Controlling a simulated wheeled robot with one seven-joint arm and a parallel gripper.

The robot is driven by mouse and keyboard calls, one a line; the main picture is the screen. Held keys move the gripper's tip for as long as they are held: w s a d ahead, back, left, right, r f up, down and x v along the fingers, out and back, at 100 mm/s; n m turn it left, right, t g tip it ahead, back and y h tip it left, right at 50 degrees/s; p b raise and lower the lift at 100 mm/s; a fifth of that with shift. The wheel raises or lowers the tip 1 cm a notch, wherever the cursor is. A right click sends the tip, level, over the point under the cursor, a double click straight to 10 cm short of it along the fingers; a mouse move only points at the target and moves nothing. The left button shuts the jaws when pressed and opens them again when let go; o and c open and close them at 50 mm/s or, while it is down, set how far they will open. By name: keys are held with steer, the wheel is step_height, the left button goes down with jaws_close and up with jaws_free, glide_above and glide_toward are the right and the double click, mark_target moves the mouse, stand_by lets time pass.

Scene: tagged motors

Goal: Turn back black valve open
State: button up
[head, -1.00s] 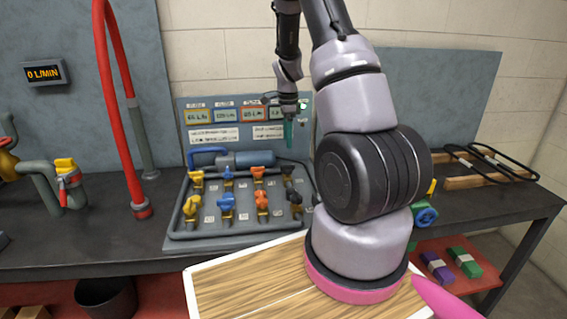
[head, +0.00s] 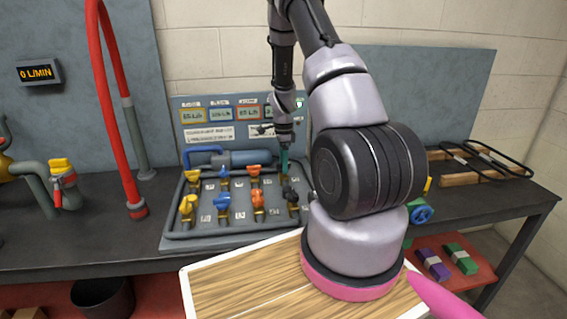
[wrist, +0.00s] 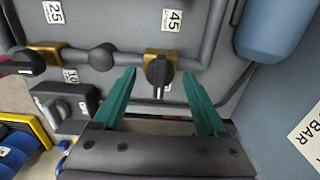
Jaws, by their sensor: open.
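The back black valve (wrist: 158,71) sits on a brass body by a "45" label in the wrist view. Its handle lies crosswise to the pipe. My gripper (wrist: 159,76) is open, with a teal finger on either side of this handle and no clear contact. In the head view my gripper (head: 284,162) points down at the back right of the valve board (head: 240,238) and mostly hides that valve. The front black valve (head: 290,192) stands nearer the front; it also shows at the wrist view's left edge (wrist: 22,64).
Yellow (head: 187,206), blue (head: 222,202) and orange (head: 258,199) valves stand to the left. A blue-grey cylinder (head: 250,158) lies behind the back row. A grey box with a knob (wrist: 65,106) is close to my left finger. The display (head: 39,72) reads 0 L/MIN.

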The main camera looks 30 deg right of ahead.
jaws_close()
steer(key=shift+n, duration=0.4)
steer(key=n, duration=0.3)
steer(key=shift+n, duration=0.3)
steer(key=n, duration=0.4)
steer(key=shift+n, duration=0.3)
steer(key=n, duration=0.4)
steer(key=shift+n, duration=2.5)
